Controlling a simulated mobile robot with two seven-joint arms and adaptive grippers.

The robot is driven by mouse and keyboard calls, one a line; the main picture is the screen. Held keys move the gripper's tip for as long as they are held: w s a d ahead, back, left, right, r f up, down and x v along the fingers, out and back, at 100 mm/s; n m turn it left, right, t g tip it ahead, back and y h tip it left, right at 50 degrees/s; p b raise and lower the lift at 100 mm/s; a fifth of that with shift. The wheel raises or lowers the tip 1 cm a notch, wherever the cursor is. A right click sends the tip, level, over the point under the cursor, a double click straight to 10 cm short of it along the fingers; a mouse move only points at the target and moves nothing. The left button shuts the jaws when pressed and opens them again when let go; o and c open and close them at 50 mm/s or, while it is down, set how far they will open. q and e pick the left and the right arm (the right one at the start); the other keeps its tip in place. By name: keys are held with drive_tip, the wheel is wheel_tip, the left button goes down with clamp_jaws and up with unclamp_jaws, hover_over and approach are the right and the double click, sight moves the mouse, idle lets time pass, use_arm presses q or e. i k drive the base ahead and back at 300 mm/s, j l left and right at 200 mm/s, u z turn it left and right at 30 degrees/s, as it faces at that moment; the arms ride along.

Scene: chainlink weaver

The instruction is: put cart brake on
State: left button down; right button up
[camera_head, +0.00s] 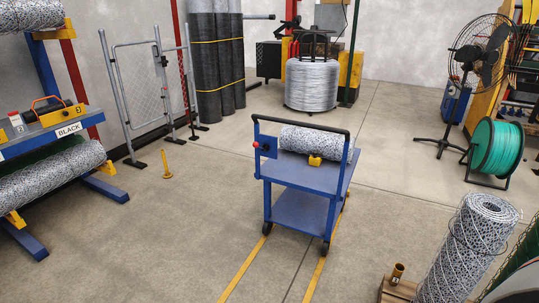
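The blue cart (303,177) stands in the middle of the floor, with a black push handle (300,125) along its near upper side. A small blue box (266,149) with a red knob (256,144) sits at the left of the handle frame. This may be the brake control, but its setting is too small to tell. A roll of mesh (318,141) lies on the top deck, beside a yellow block (314,160). Dark wheels (267,228) show at the bottom. Neither of my grippers is in view.
Yellow floor lines (243,270) run from the cart toward me, and the floor there is clear. A rack with rolls (50,175) stands at left. A standing mesh roll (470,245) is at lower right. A green reel (497,148) and a fan (477,55) stand at right.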

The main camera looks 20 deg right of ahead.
sight(255, 144)
drive_tip(key=i+j, duration=0.25)
drive_tip(key=i+j+z, duration=0.15)
drive_tip(key=i, duration=0.25)
drive_tip(key=i+j+z, duration=0.15)
drive_tip(key=i, duration=0.25)
drive_tip(key=i+j+z, duration=0.15)
drive_tip(key=i, duration=0.25)
drive_tip(key=i+l+z, duration=0.2)
drive_tip(key=i+l, duration=0.15)
drive_tip(key=i+l+z, duration=0.2)
drive_tip(key=i, duration=0.35)
drive_tip(key=l, duration=0.1)
